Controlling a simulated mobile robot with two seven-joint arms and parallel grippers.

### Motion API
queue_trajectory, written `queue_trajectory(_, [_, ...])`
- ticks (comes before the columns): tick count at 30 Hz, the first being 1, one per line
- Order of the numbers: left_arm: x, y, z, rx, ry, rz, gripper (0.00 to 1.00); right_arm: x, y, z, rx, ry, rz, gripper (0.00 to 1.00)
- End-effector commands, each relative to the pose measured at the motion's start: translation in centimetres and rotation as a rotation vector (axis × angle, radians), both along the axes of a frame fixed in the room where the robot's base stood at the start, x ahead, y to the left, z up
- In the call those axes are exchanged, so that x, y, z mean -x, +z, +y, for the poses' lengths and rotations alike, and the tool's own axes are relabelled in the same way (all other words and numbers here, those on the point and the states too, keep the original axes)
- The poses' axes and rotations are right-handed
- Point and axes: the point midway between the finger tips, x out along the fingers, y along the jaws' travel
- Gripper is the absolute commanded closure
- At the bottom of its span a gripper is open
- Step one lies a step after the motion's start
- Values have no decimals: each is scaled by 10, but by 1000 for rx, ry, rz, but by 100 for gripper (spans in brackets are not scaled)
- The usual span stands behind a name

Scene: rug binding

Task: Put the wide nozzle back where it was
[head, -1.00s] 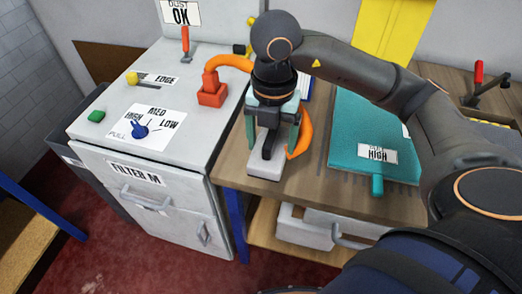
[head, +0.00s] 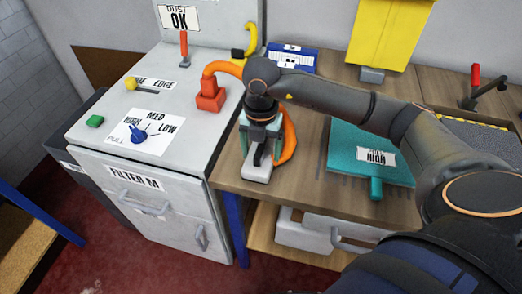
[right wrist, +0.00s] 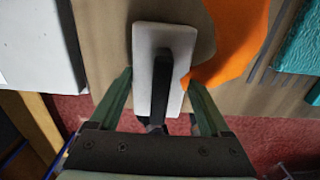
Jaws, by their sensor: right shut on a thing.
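The wide nozzle (head: 257,174) is a pale grey, flat, oblong head with a black neck. In the head view it is low over the wooden bench near its front edge, just right of the white machine. My right gripper (head: 262,150) is above it, shut on the nozzle's black neck. The right wrist view shows the pale nozzle (right wrist: 164,55) between the green fingers; I cannot tell whether it touches the bench. An orange hose (head: 290,140) curves close beside it on the right. My left gripper is not in view.
The white machine (head: 190,185) with a blue dial (head: 138,133) and an orange elbow (head: 210,95) stands left. A teal panel (head: 350,135) lies right on the bench. A blue box (head: 290,60) and yellow sheet (head: 390,30) are behind. A red-handled lever (head: 475,78) stands far right.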

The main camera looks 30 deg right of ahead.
Motion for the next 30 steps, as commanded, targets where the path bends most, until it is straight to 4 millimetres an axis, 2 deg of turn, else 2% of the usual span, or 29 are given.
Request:
queue_trajectory(6, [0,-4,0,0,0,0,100,0,-4,0,-1,0,-2,80])
queue_trajectory(7, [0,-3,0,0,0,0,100,0,-3,0,-1,0,-1,16])
queue_trajectory(11, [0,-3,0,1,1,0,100,0,-3,0,-1,0,1,1])
queue_trajectory(18, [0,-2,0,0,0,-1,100,0,-2,0,-1,0,1,0])
queue_trajectory(22, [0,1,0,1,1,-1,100,0,5,0,-1,0,-2,0])
queue_trajectory(26, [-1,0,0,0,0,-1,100,-1,26,0,-2,0,-7,0])
queue_trajectory(30, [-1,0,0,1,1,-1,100,-1,58,0,-2,0,-8,0])
